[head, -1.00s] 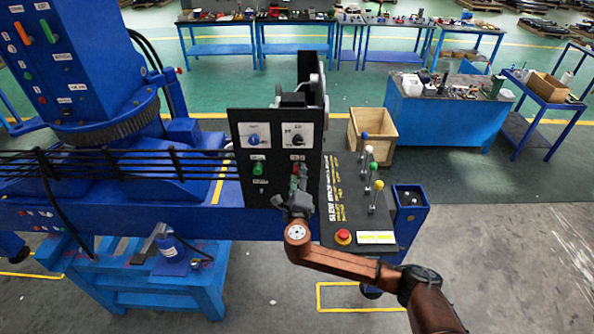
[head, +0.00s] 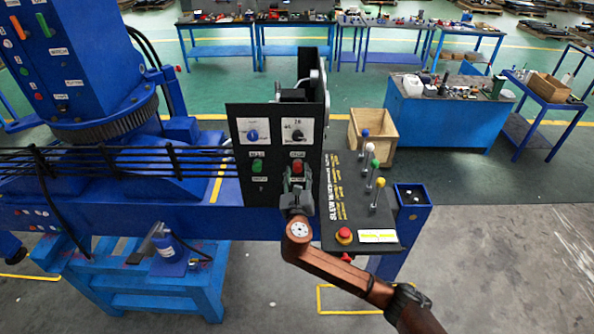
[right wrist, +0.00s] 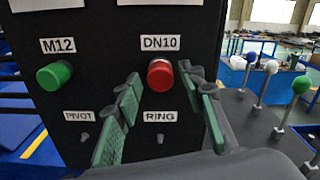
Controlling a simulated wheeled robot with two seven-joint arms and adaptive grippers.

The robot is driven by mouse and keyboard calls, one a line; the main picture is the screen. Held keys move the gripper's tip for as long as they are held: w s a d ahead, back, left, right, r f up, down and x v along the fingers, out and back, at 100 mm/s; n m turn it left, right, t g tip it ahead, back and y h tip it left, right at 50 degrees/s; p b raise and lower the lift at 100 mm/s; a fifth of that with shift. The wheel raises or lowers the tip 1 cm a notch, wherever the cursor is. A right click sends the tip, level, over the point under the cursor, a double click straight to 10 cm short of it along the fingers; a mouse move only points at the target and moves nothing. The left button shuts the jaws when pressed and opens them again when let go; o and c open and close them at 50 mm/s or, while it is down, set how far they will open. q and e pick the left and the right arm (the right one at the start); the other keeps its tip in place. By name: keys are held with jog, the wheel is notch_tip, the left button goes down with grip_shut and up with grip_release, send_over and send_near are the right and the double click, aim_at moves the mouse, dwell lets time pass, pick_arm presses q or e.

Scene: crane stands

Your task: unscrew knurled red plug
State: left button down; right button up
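The knurled red plug (head: 297,167) sits in the black upright panel (head: 243,190), right of a green plug (head: 257,166). In the right wrist view the red plug (right wrist: 160,75) is under the label DN10 and the green plug (right wrist: 54,75) under M12. My right gripper (head: 297,188) is just in front of and below the red plug. In the right wrist view its green-padded fingers (right wrist: 168,92) are spread, one on each side below the plug, with a gap between them. I see no contact with the plug. My left gripper is out of view.
A control console (head: 345,215) with several ball-topped levers and a red button (head: 344,236) stands close to the right of the panel. A wooden crate (head: 374,135) is behind it. A black railing (head: 110,160) runs left of the panel.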

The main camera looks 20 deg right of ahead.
jog(key=m+b, duration=0.1)
jog(key=m, duration=0.2)
jog(key=shift+f+m+b, duration=0.2)
jog(key=shift+m+b, duration=0.1)
jog(key=shift+b, duration=0.05)
jog(key=shift+r+m+b, duration=0.15)
jog(key=shift+m+b, duration=0.15)
jog(key=shift+m, duration=0.7)
jog(key=m+b, duration=0.2)
jog(key=m, duration=0.1)
jog(key=shift+m, duration=0.4)
jog(key=shift+a+m, duration=0.1)
jog(key=shift+m, duration=0.8)
jog(key=m+b, duration=0.2)
jog(key=m, duration=0.1)
jog(key=shift+m+b, duration=0.4)
jog(key=shift+m, duration=0.5)
jog(key=m+b, duration=0.2)
jog(key=m, duration=0.2)
jog(key=shift+r+m, duration=0.15)
jog(key=shift+m, duration=0.35)
